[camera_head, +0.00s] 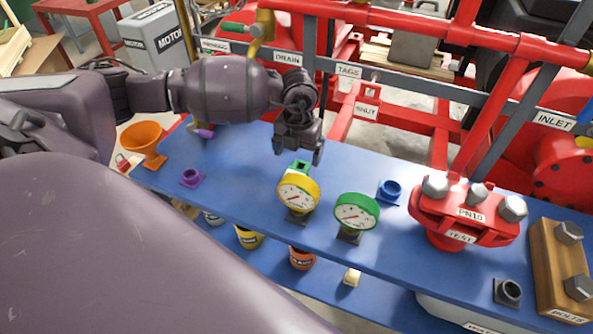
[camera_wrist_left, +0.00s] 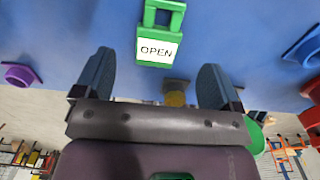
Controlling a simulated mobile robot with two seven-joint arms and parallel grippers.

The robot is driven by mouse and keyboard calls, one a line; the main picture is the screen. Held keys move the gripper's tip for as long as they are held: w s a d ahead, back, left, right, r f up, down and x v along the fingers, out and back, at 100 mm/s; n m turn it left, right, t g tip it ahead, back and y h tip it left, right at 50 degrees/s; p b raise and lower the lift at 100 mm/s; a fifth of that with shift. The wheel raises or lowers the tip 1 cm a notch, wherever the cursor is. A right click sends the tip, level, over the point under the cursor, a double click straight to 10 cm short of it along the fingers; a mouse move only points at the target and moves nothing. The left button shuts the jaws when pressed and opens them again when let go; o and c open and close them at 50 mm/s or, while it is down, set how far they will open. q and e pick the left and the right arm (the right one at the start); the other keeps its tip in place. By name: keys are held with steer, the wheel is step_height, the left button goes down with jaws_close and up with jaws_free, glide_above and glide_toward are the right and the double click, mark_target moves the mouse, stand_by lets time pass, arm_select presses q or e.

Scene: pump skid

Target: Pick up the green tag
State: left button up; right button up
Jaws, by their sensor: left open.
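The green tag (camera_head: 301,167) lies on the blue bench top just behind the yellow gauge, which partly hides it in the head view. In the left wrist view the tag (camera_wrist_left: 160,22) is a green piece with an opening at its top and a white OPEN label. My left gripper (camera_head: 299,153) is open and empty, pointing down close above the tag. In the left wrist view the tag is ahead of the gap between the two fingers (camera_wrist_left: 155,72), roughly centred and not between them. My right gripper is not in view.
The yellow gauge (camera_head: 298,193) and green gauge (camera_head: 357,212) stand in front of the tag. A blue fitting (camera_head: 389,191) is to the right, a purple one (camera_head: 191,178) and an orange funnel (camera_head: 145,137) to the left. A rail (camera_head: 400,88) with labels runs behind.

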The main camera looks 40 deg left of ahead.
mark_target(298, 169)
arm_select(q)
steer(key=shift+w+a+f, duration=0.1)
steer(key=shift+f, duration=1.4)
steer(key=shift+w+f, duration=0.1)
steer(key=shift+f, duration=1.35)
steer(key=shift+c, duration=0.3)
steer(key=c, duration=1)
